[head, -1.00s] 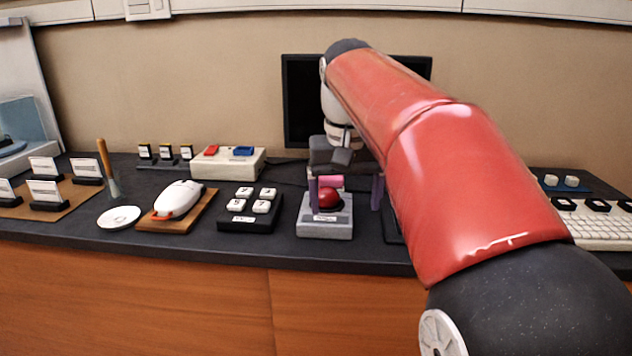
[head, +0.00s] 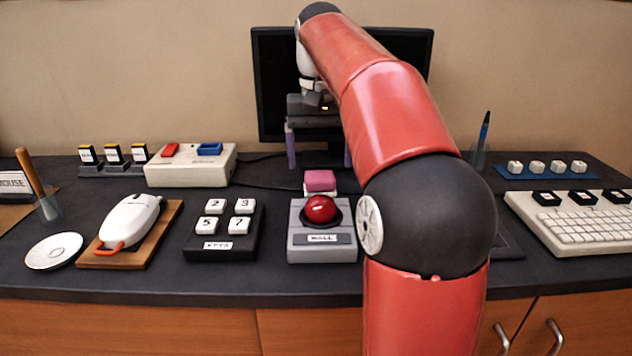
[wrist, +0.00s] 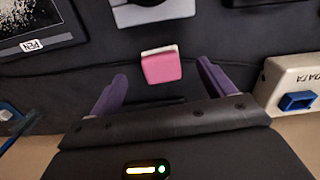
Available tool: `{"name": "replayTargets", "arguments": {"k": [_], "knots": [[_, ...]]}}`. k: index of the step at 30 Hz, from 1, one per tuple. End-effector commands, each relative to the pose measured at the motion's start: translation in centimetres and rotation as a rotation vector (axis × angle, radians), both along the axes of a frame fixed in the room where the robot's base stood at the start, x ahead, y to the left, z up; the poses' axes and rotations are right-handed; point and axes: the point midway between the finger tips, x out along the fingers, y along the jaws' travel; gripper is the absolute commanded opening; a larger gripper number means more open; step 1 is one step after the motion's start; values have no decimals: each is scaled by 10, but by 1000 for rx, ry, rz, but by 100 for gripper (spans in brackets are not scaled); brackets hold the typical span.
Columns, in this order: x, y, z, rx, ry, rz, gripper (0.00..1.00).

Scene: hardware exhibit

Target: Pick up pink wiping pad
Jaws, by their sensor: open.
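The pink wiping pad (head: 320,181) is a small block with a pale lower layer. It lies on the dark counter just behind the red trackball unit (head: 322,230). My gripper (head: 319,165) is behind the pad, in front of the monitor, with its two purple fingers spread and nothing between them in the head view. In the wrist view the pad (wrist: 161,66) sits between and just beyond the open fingertips of my gripper (wrist: 161,77), apart from both. The height of the fingertips above the counter is hard to tell.
A monitor (head: 268,95) stands behind my gripper. A numbered key block (head: 223,232) and a beige box (head: 190,167) lie left. A keyboard (head: 580,222) lies right. In the wrist view the trackball unit (wrist: 150,12) is past the pad. Bare counter surrounds the pad.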

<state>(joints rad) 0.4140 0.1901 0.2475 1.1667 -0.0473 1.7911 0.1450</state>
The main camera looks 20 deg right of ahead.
Motion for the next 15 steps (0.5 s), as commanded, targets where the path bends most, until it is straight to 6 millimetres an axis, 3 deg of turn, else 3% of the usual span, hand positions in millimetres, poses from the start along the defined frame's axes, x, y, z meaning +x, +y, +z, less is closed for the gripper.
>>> {"name": "replayTargets", "arguments": {"k": [9,15], "knots": [[0,-1,-46,0,1,0,82],[0,-1,-60,0,0,0,82]]}}
